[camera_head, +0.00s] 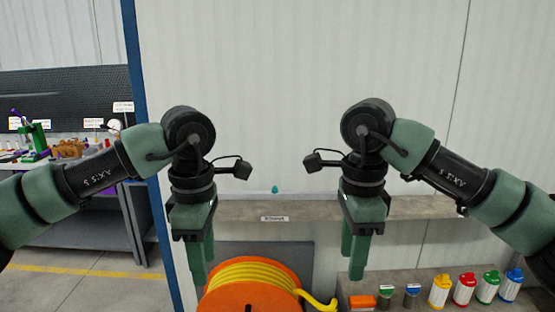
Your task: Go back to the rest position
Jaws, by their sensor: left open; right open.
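My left gripper (201,262) points down at the centre left, in front of the pale wall panel. Its fingers end above the hose reel, and nothing shows between them. My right gripper (354,262) points down at the centre right, level with the left one. Its two green fingers are apart and empty, above the left end of the low shelf. Both forearms come in from the sides and look roughly mirrored.
An orange reel with yellow hose (255,280) stands below the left gripper. A low shelf (400,278) at right holds several coloured bottles (464,289). A narrow ledge (300,210) crosses the wall, with a small teal object (275,189) above it. A cluttered workbench (85,195) stands at left.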

